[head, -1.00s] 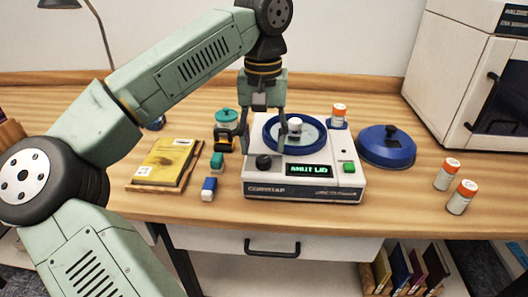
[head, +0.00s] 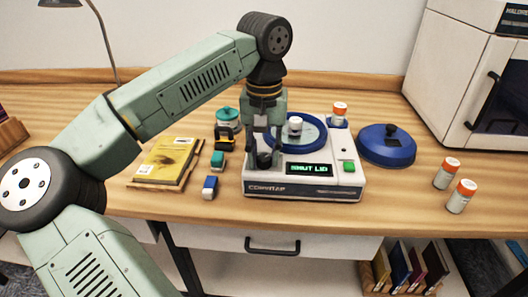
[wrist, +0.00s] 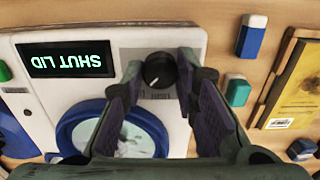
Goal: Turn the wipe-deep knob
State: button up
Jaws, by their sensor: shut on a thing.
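The black round knob (head: 264,161) sits on the front left of the white roller machine (head: 262,188), left of its lit display (head: 309,169), which reads SHUT LID. In the wrist view the knob (wrist: 157,72) shows a white pointer line and a small label I cannot read. My gripper (head: 264,154) is down over the knob with a finger on each side, shut on it. In the wrist view my gripper (wrist: 160,68) has its fingertips beside the knob; exact contact is hard to see.
A blue-ringed open bowl (head: 318,143) holds a white-capped item behind the knob. A green button (head: 348,166) is on the right front. A blue lid (head: 386,147) lies right of the machine. Small blocks (head: 211,186) and a yellow book (head: 168,158) lie left. Orange-capped bottles (head: 446,175) stand right.

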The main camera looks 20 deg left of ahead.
grip_shut()
jog(key=shift+n, duration=0.3)
jog(key=n+b, duration=0.1)
jog(key=n, duration=0.1)
jog(key=shift+f+n, duration=0.1)
jog(key=shift+n, duration=0.2)
jog(key=n+b, duration=0.1)
jog(key=n, duration=0.3)
jog(key=n+b, duration=0.1)
jog(key=n, duration=0.9)
jog(key=shift+n+b, duration=0.3)
